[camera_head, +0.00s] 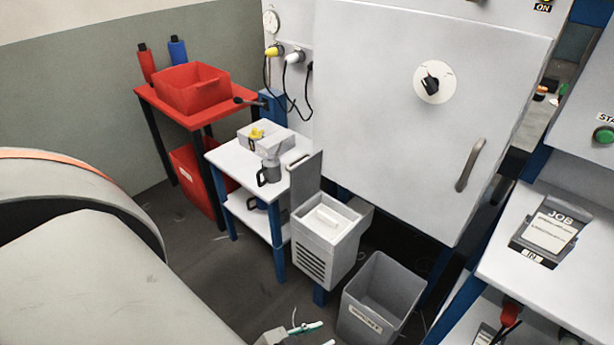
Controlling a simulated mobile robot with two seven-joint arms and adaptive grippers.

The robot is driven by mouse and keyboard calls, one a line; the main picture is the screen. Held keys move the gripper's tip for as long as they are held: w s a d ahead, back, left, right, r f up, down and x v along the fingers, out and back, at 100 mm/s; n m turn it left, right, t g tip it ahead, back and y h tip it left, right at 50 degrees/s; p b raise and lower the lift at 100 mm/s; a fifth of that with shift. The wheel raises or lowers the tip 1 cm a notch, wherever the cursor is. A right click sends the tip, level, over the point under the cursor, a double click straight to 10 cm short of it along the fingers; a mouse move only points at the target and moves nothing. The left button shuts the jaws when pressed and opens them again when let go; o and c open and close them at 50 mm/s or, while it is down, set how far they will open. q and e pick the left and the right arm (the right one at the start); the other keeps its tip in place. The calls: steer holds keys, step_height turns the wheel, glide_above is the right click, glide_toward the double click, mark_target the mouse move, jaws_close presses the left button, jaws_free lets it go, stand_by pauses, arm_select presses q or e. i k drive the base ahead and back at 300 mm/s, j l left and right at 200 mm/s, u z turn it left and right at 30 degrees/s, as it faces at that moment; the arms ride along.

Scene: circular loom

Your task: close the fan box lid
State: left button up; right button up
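The fan box (321,258) is a pale box with slotted vents low on its front, standing beside the white side table. Its lid appears to be the grey panel (306,182) standing upright at the box's left rear edge, so the box is open. A white block (326,218) shows in the open top. A pale arm of mine fills the lower left. A grey part with pale teal-tipped pieces (304,329) shows at the bottom edge, below the box and apart from it. It may be my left gripper, but it is cut off. My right gripper is out of view.
A grey bin (374,301) stands right of the fan box. The white side table (247,164) with a jug (269,171) is close on its left. The large machine door (420,130) with a handle (470,165) rises behind. A white bench (545,285) is at right.

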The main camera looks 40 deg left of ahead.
mark_target(304, 178)
steer(key=j+z, duration=0.15)
steer(key=j, duration=0.75)
steer(key=j+z, duration=0.15)
steer(key=j, duration=0.75)
steer(key=j+z, duration=0.15)
steer(key=j, duration=0.8)
steer(key=k+j+z, duration=0.2)
steer(key=j, duration=0.7)
steer(key=i, duration=0.1)
